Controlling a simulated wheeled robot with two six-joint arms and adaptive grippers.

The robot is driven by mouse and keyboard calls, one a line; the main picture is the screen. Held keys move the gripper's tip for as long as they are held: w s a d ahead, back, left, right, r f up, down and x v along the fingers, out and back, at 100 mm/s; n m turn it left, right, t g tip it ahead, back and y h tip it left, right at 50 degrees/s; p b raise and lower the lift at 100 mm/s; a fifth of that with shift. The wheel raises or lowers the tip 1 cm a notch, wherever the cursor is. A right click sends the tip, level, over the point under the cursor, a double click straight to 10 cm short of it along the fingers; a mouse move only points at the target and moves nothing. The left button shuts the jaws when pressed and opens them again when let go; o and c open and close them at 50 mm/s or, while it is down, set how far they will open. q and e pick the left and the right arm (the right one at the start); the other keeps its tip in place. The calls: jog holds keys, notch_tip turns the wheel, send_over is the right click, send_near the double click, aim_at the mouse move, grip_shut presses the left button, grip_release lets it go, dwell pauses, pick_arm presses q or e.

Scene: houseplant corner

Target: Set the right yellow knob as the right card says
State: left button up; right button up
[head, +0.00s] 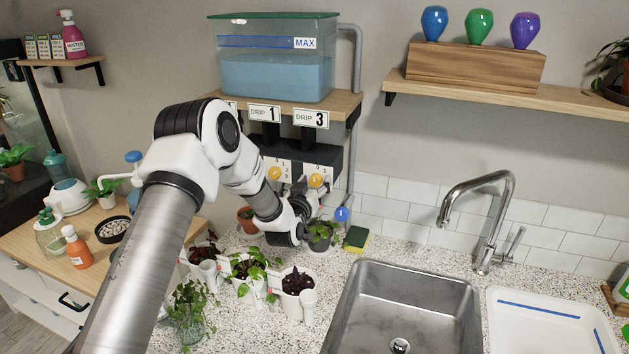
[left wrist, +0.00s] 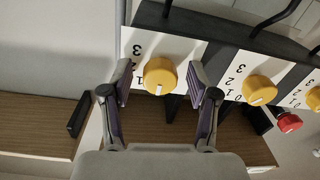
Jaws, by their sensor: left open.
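The right card (head: 311,119) reads "DRIP 3" and hangs on the shelf front above the knobs. The right yellow knob (head: 316,181) sits on a white dial plate under it. My left gripper (head: 318,190) is at this knob. In the left wrist view the picture is upside down, and the knob (left wrist: 160,76) lies between my two open fingers, with a gap visible on each side. Its white mark points toward the bottom of that view, near the low numbers, away from the 3. My right gripper is in neither view.
The middle knob (head: 275,173) is close beside; a third knob (left wrist: 313,98) and a red part (left wrist: 289,122) show in the left wrist view. A water tank (head: 275,75) stands above. Potted plants (head: 297,284) are below, a sponge (head: 356,238) and sink (head: 400,300) at right.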

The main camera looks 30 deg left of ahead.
pick_arm(q)
jog(key=shift+s+r, duration=0.1)
jog(key=shift+s, duration=0.05)
jog(key=shift+s+d, duration=0.1)
jog(key=shift+c, duration=1.4)
grip_shut()
